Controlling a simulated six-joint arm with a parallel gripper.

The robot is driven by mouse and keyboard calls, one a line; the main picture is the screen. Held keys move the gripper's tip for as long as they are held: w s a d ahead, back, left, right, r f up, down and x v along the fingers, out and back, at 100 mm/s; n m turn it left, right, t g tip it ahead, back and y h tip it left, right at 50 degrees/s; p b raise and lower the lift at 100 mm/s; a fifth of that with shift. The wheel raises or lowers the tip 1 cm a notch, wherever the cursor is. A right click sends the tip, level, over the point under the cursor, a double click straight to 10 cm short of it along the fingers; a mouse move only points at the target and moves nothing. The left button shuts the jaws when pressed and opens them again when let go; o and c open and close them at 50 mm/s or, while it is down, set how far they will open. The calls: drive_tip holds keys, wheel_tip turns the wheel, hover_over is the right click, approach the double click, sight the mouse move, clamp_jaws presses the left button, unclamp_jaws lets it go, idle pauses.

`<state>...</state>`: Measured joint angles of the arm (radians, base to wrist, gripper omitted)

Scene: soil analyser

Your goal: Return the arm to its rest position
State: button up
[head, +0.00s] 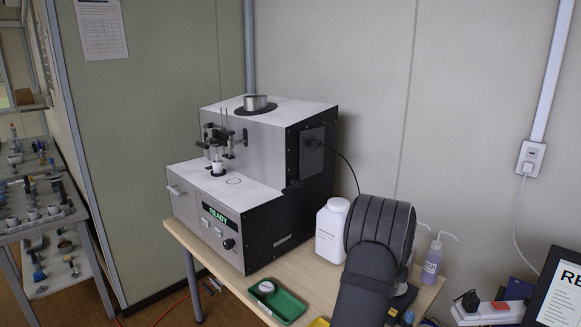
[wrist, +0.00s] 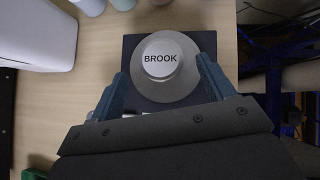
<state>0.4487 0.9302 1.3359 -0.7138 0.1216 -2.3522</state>
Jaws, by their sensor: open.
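My gripper (wrist: 160,95) shows in the wrist view with its two blue fingers spread apart. Between and just beyond the fingertips is a round grey object with a white cap labelled BROOK (wrist: 160,58). It stands on a dark square base (wrist: 205,42) on the wooden table. I cannot tell whether the fingers touch it. In the head view my dark arm reaches over the right part of the table and hides the gripper.
The soil analyser (head: 262,200), its display reading READY, stands on the table's left. A white bottle (head: 331,230), a wash bottle (head: 432,262) and a green tray (head: 277,302) are near my arm. A power strip (head: 490,312) and a screen (head: 556,290) are at right.

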drive_tip(key=x, duration=0.5)
drive_tip(key=shift+w+f, duration=0.1)
drive_tip(key=shift+f, duration=0.1)
drive_tip(key=shift+w+d+r, duration=0.1)
drive_tip(key=shift+d+r, duration=0.05)
drive_tip(key=shift+r, duration=0.05)
wheel_tip(320, 180, up, 8)
drive_tip(key=shift+f, duration=0.1)
drive_tip(key=a+f+n, duration=0.1)
drive_tip(key=a+f, duration=0.2)
drive_tip(key=a, duration=1.7)
drive_tip(key=shift+y, duration=0.4)
drive_tip(key=w+a+f, duration=0.1)
drive_tip(key=a+f, duration=0.1)
drive_tip(key=w+a+f, duration=0.2)
drive_tip(key=a, duration=0.1)
drive_tip(key=w+a+f, duration=0.2)
drive_tip(key=shift+a+f, duration=0.15)
drive_tip(key=shift+a, duration=0.25)
drive_tip(key=s+d+r, duration=0.2)
drive_tip(key=d+r, duration=0.1)
drive_tip(key=d, duration=0.4)
drive_tip(key=s+d+r, duration=0.3)
drive_tip(key=d+r, duration=0.1)
drive_tip(key=d, duration=0.4)
drive_tip(key=shift+d+m+h, duration=0.25)
drive_tip(key=shift+m+h, duration=0.05)
drive_tip(key=shift+s, duration=0.15)
